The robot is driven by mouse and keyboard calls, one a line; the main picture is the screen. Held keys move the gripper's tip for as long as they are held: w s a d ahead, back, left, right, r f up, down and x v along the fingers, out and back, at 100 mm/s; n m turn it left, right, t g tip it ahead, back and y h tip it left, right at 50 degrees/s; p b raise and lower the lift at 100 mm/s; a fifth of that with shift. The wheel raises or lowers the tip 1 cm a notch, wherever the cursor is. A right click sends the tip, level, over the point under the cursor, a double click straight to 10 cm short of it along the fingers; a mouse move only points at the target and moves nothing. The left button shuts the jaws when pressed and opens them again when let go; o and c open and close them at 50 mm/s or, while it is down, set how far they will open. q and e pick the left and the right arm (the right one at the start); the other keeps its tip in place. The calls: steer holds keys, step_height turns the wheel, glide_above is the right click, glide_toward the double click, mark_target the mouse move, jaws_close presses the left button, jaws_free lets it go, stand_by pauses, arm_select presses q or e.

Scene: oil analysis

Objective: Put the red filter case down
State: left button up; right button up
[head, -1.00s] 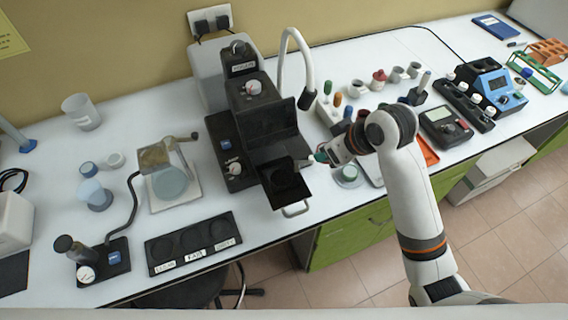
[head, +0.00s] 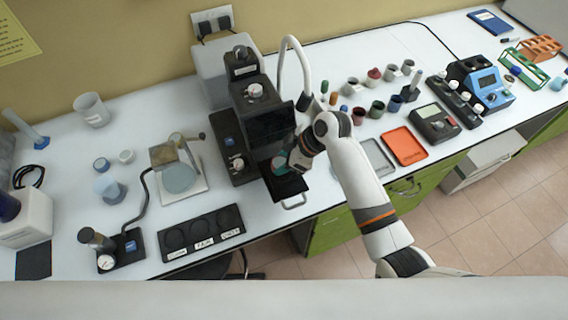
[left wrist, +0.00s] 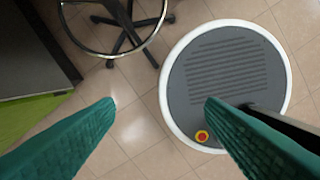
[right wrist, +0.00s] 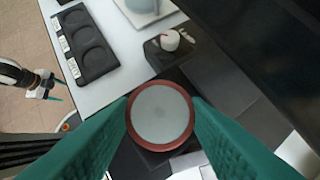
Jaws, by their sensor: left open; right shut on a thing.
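The red filter case (right wrist: 187,137) is a round red ring with a pale grey disc inside, seen in the right wrist view. My right gripper (right wrist: 160,112) is shut on it, one teal finger on each side. In the head view my right gripper (head: 282,164) is over the pulled-out black drawer (head: 290,188) of the black machine (head: 254,100). The case is not clear there, and its height above the drawer is hard to tell. My left gripper (left wrist: 160,104) is open and empty over the floor.
A black plate with three round recesses (head: 202,250) lies at the bench's front edge. A round glass dish on a stand (head: 180,178) is left of the machine. An orange tray (head: 404,146) and a grey tray (head: 379,157) lie to the right.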

step_height(320, 180, down, 3)
steer(key=shift+f+p, duration=0.1)
steer(key=shift+p, duration=0.2)
steer(key=shift+f, duration=0.1)
steer(key=o, duration=0.7)
steer(key=b+v, duration=0.2)
steer(key=v, duration=1)
